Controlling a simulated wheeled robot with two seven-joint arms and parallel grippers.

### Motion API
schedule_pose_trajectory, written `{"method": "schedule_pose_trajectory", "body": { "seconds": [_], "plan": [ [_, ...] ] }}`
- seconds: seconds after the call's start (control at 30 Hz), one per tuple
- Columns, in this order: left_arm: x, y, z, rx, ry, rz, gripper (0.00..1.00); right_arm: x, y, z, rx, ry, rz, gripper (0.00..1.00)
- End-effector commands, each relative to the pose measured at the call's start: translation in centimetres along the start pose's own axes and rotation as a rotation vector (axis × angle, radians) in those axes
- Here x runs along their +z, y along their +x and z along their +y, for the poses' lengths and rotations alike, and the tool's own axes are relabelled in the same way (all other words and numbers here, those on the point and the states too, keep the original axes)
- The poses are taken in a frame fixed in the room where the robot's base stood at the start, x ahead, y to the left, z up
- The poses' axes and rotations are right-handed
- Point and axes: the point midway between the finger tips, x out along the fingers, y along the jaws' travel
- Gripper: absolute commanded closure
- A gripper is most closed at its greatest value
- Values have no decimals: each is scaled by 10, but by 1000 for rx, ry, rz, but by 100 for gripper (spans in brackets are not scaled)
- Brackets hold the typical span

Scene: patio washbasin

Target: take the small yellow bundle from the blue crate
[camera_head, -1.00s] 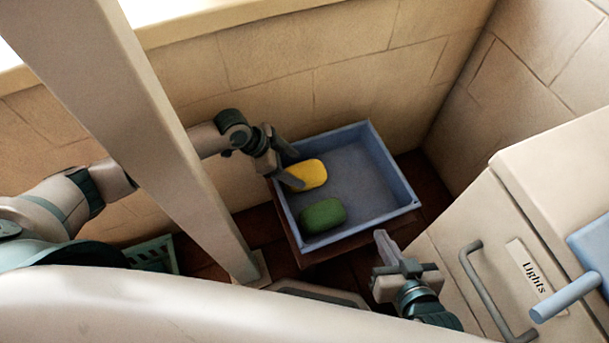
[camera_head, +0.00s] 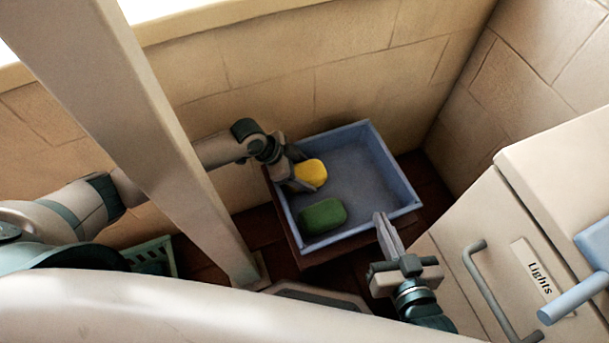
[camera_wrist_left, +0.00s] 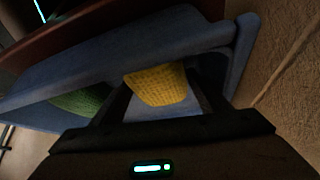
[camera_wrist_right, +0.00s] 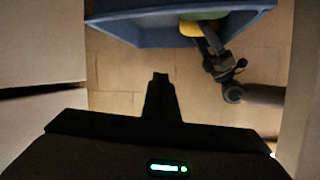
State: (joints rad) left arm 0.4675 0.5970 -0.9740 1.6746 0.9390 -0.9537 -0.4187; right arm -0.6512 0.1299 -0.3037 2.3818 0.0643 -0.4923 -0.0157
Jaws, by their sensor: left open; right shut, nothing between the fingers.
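The small yellow bundle (camera_head: 312,173) lies in the blue crate (camera_head: 384,165), near its left wall. My left gripper (camera_head: 303,178) reaches over that wall and is at the bundle. In the left wrist view the knitted-looking yellow bundle (camera_wrist_left: 158,85) sits between the open fingers (camera_wrist_left: 155,95); whether they touch it I cannot tell. The bundle also shows partly in the right wrist view (camera_wrist_right: 188,29). My right gripper (camera_head: 384,222) is shut and empty at the crate's front right corner; its closed fingers show in the right wrist view (camera_wrist_right: 160,82).
A green bundle (camera_head: 323,215) lies in the crate's front left corner. A beige post (camera_head: 180,165) stands in front of my left arm. A cabinet with a grey handle (camera_head: 490,285) and a "Lights" label stands at right. Stone walls close in behind. A green basket (camera_head: 152,255) stands lower left.

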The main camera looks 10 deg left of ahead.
Motion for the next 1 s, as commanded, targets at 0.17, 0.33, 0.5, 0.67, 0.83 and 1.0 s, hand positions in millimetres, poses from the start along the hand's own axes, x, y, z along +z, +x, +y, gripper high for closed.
{"method": "schedule_pose_trajectory", "body": {
  "seconds": [0.17, 0.33, 0.5, 0.67, 0.83, 1.0],
  "plan": [
    [0, 0, 0, 0, 0, 0, 31, 0, 0, 0, 0, 0, -1, 100],
    [0, 0, 0, 0, 0, 0, 31, 0, 0, 0, 0, 0, -1, 100],
    [0, 0, 0, 0, 0, 0, 59, 0, 0, 0, 0, 0, -1, 100],
    [0, 0, 0, 0, 0, 1, 59, 0, 0, 0, -1, 0, -1, 100],
    [-2, -3, 0, 0, 1, 1, 59, 1, 0, 0, -1, 1, -7, 100],
    [-8, -12, 0, -1, 1, 1, 59, 9, -2, 3, 6, 6, -55, 100]
  ]
}}
